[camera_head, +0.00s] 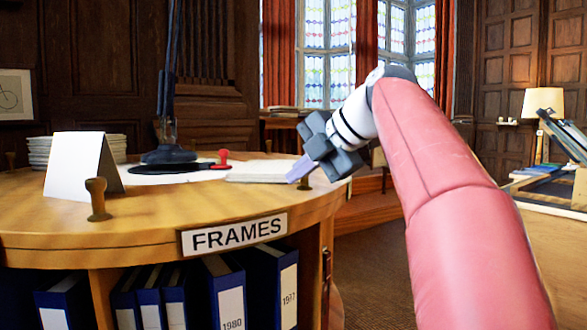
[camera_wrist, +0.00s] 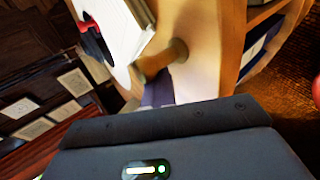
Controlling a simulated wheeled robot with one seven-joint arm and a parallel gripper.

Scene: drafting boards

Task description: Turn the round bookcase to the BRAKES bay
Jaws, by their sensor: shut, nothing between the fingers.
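The round bookcase (camera_head: 150,215) is a low drum with a light wooden top. Its front bay carries a white plate (camera_head: 234,234) reading FRAMES, with blue binders (camera_head: 225,290) below. No BRAKES plate is in view. Knob-like wooden pegs stand around the rim; one peg (camera_head: 97,200) is at the front left. My gripper (camera_head: 299,169) is at the right edge of the top, its pale purple fingers shut and empty. In the wrist view a peg (camera_wrist: 160,60) stands right by the fingers (camera_wrist: 158,94); I cannot tell whether they touch.
On the top stand a folded white card (camera_head: 80,165), a black lamp base (camera_head: 170,155), a red-handled stamp (camera_head: 223,157) and a stack of paper (camera_head: 262,171). A drafting board (camera_head: 565,135) and a lit lamp (camera_head: 543,103) are at the right. Carpeted floor (camera_head: 370,265) lies between.

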